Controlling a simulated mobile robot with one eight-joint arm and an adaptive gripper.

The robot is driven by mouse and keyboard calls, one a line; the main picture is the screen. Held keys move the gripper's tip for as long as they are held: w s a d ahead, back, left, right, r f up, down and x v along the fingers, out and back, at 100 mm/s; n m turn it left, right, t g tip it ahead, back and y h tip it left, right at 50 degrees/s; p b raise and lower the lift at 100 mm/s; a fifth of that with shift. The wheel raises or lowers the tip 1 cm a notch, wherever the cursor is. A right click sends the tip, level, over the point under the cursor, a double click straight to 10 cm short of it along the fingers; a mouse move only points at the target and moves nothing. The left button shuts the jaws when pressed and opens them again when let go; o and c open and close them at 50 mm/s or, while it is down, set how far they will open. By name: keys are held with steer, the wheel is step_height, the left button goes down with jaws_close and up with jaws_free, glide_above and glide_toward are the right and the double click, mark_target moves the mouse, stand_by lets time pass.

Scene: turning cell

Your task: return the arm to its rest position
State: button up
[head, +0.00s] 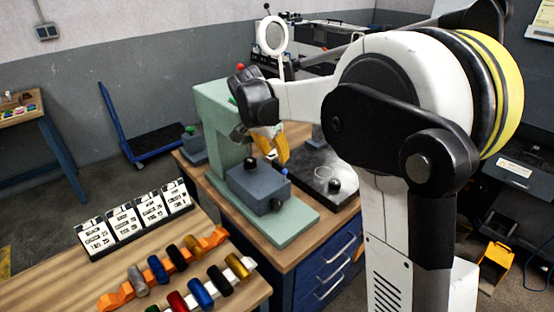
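My arm reaches from the right of the head view across to a pale green machine (211,100) on a wood-topped bench. The black wrist end of my arm is beside the upper part of this machine. My gripper (274,152), with yellow-orange fingers, points down above the machine's grey block (257,187). The fingers are small and seen at an angle, so I cannot tell whether they are open or shut. I see no object clearly held between them. The arm is bent and stretched out over the bench.
A black plate (318,172) with a dark knob lies right of the green machine. A front table holds an orange rack (118,297) with coloured rollers and several label cards (125,220). A blue trolley (150,145) stands behind. Grey floor is free at left.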

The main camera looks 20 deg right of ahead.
stand_by(0.4)
steer(key=s+a+r+n+t+y+b, duration=0.1)
steer(key=s+a+n+b, duration=0.15)
steer(key=s, duration=0.45)
steer(key=s+a+r+n+t+y+b, duration=0.1)
steer(key=s+n, duration=0.2)
steer(key=s, duration=0.5)
steer(key=s+a+f+n+t+y+b, duration=0.2)
steer(key=s+f+n, duration=0.4)
steer(key=s, duration=0.8)
step_height(320, 180, down, 2)
steer(key=shift+a+f+t+b, duration=0.1)
steer(key=shift+a+t+b, duration=0.35)
steer(key=shift+a, duration=0.15)
